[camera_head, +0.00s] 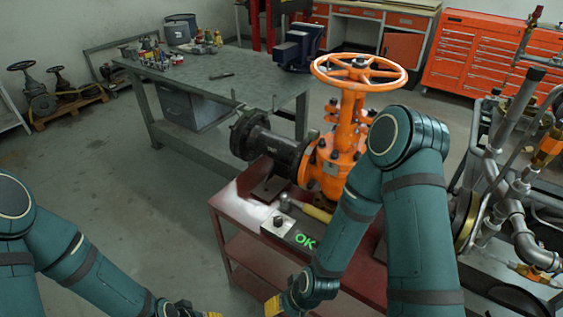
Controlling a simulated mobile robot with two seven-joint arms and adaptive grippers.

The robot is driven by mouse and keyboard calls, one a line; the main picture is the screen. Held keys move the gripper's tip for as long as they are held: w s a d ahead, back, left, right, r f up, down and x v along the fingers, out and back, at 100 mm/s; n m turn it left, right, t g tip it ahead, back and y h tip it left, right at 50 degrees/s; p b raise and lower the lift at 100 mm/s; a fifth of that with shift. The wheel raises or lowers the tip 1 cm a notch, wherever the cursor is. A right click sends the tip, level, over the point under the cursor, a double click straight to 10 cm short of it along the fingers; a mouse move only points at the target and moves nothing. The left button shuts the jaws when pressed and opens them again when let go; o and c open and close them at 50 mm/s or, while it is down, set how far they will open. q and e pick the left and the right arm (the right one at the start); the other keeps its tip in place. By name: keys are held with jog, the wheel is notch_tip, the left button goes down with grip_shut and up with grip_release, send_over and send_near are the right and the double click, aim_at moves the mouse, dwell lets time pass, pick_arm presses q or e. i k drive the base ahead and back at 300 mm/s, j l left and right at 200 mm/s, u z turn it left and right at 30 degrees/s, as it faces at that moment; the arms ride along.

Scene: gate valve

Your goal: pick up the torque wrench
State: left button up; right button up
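I cannot clearly make out a torque wrench. A tool with a yellow handle (316,213) and a grey head lies on the red table (226,205), partly behind my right arm; it looks like a hammer. My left gripper (207,314) is at the bottom edge, mostly cut off, with a bit of yellow fingertip showing. My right gripper (273,305) hangs low in front of the red table, with a yellow fingertip showing. Neither is seen touching anything. The finger gaps are not clear.
An orange gate valve (340,150) with a handwheel (358,70) stands on the red table. A dark box showing green "OK" (303,240) lies at its front edge. A grey workbench (240,85) stands behind; pipework (500,180) is at right.

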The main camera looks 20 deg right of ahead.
aim_at(287, 199)
jog(key=i+j+z, duration=0.5)
jog(key=z, duration=0.25)
jog(key=i+j+z, duration=0.2)
jog(key=j+z, duration=0.15)
